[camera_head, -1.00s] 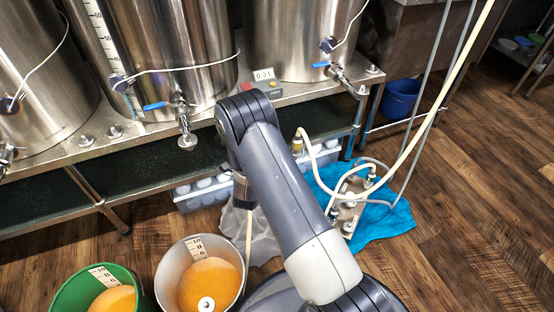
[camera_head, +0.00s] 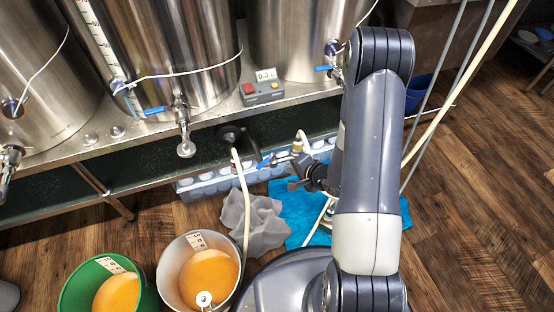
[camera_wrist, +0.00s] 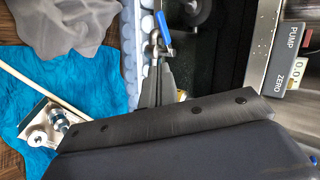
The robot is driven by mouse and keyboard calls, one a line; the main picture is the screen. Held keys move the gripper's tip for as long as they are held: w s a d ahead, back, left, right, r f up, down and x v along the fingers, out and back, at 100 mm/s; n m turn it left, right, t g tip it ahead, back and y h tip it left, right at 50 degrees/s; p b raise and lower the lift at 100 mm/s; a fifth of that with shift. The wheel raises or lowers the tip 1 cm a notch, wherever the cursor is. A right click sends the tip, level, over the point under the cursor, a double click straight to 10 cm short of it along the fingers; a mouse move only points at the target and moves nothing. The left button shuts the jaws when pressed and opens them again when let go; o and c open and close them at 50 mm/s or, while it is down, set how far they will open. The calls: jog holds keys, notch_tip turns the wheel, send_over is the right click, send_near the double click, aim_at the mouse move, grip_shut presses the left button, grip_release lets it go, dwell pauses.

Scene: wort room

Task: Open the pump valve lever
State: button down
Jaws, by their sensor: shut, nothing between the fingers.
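The pump valve lever (camera_head: 265,162) is a small blue handle on the valve at the pump outlet, under the steel bench. In the wrist view the blue lever (camera_wrist: 164,27) stands just beyond the fingertips; I cannot tell whether they touch it. The black pump (camera_head: 230,137) sits left of the lever, with a cream hose running down from it. My gripper (camera_head: 292,185) is to the right of and below the lever in the head view. In the wrist view my gripper (camera_wrist: 159,68) has its fingers together, with nothing held.
A pump control box (camera_head: 261,88) with a red button and display sits on the bench edge (camera_head: 212,118). A grey cloth (camera_head: 262,226) and blue cloth (camera_head: 297,208) lie below. A metal bucket (camera_head: 166,281) and green bucket (camera_head: 77,291) stand left. Hoses hang at right.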

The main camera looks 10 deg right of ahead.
aim_at(260, 167)
jog(key=w+a+f+g+b, duration=0.1)
jog(key=w+a+f+b, duration=0.4)
jog(key=a+f, duration=0.1)
jog(key=shift+w+a+f+n, duration=0.2)
jog(key=shift+w+n, duration=0.1)
jog(key=shift+n, duration=0.1)
dwell(0.3)
jog(key=shift+a+m+b, duration=0.3)
jog(key=shift+m, duration=0.2)
dwell(0.4)
jog(key=shift+w+a+m+t+h+b, duration=0.35)
jog(key=shift+a+m+t+h+b, duration=0.3)
jog(key=shift+m+h, duration=0.3)
jog(key=shift+w+a, duration=0.55)
jog(key=shift+a, duration=0.05)
